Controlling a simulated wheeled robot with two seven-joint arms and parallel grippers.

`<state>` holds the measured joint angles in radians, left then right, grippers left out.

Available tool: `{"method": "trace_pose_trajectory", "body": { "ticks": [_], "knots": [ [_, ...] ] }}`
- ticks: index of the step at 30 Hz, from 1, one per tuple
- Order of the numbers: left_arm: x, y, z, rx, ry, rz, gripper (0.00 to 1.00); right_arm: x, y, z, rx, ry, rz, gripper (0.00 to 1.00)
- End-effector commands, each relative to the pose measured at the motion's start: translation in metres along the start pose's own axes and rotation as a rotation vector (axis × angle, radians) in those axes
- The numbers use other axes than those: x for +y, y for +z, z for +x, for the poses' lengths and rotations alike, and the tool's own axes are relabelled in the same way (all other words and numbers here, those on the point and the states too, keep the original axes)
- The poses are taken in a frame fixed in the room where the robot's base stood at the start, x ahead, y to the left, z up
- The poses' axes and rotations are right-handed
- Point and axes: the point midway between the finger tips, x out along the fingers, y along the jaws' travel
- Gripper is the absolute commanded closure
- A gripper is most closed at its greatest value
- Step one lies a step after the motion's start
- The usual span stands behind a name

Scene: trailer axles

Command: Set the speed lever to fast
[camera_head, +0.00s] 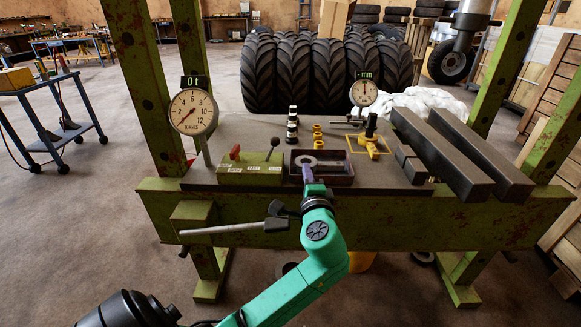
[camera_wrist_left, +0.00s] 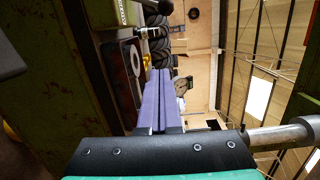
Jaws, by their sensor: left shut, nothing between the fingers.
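A green control box (camera_head: 250,172) with small pale labels on its front stands on the bench. A lever with a dark round knob (camera_head: 275,142) rises from its right part and leans to the right. A red knob (camera_head: 235,152) sits at its left end. I cannot read the labels, so which one is the speed lever is not certain. My left gripper (camera_head: 308,168), with purple fingers, is just right of the box, over a dark tray, apart from the dark knob. Its fingers (camera_wrist_left: 160,78) are shut and empty in the left wrist view. My right gripper is not in view.
The dark tray (camera_head: 340,180) holds a pale ring. A dial gauge (camera_head: 193,112) stands left of the box, another (camera_head: 363,93) at the back right. Black-and-white and yellow pieces stand behind. Heavy dark bars (camera_head: 450,155) lie at the right. Green posts flank the bench.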

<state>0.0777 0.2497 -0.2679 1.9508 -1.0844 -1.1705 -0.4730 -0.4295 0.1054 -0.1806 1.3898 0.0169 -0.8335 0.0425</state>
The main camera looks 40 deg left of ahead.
Motion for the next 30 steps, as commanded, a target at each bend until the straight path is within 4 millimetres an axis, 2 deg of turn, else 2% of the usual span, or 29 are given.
{"method": "trace_pose_trajectory", "body": {
  "ticks": [1, 5, 8, 18, 24, 30],
  "knots": [
    [-0.004, 0.004, -0.003, -0.016, -0.03, -0.006, 1.0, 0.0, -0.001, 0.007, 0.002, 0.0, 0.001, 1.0],
    [-0.015, 0.008, 0.004, -0.027, -0.042, -0.006, 1.0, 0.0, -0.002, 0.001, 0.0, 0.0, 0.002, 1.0],
    [-0.016, 0.008, 0.021, -0.028, -0.041, -0.006, 1.0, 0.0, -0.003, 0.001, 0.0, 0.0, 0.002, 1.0],
    [-0.017, 0.01, 0.096, -0.026, -0.038, -0.007, 1.0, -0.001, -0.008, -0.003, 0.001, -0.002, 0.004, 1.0],
    [-0.016, 0.041, 0.102, -0.024, -0.035, -0.007, 1.0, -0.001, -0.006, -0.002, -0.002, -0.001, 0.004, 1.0],
    [-0.016, 0.048, 0.104, -0.022, -0.036, -0.008, 1.0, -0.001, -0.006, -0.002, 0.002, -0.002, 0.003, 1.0]
  ]
}}
